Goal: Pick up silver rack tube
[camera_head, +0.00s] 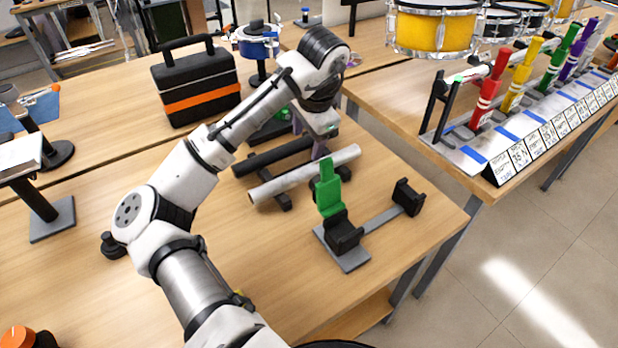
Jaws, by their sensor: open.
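The silver rack tube (285,183) lies slantwise on low dark supports on the wooden table, its near end at the left. A black tube lies parallel behind it (262,158). My gripper (321,150) points down just behind the right half of the silver tube, with its lower part partly hidden. It is open. I cannot tell whether its fingers touch or straddle the tube.
A green block-like piece (329,187) stands in a black holder in front of the tube, close to my gripper. A grey bar (380,220) joins this holder to another black holder (408,196). A black toolbox (196,84) stands behind left. Bare tabletop lies left of the tube.

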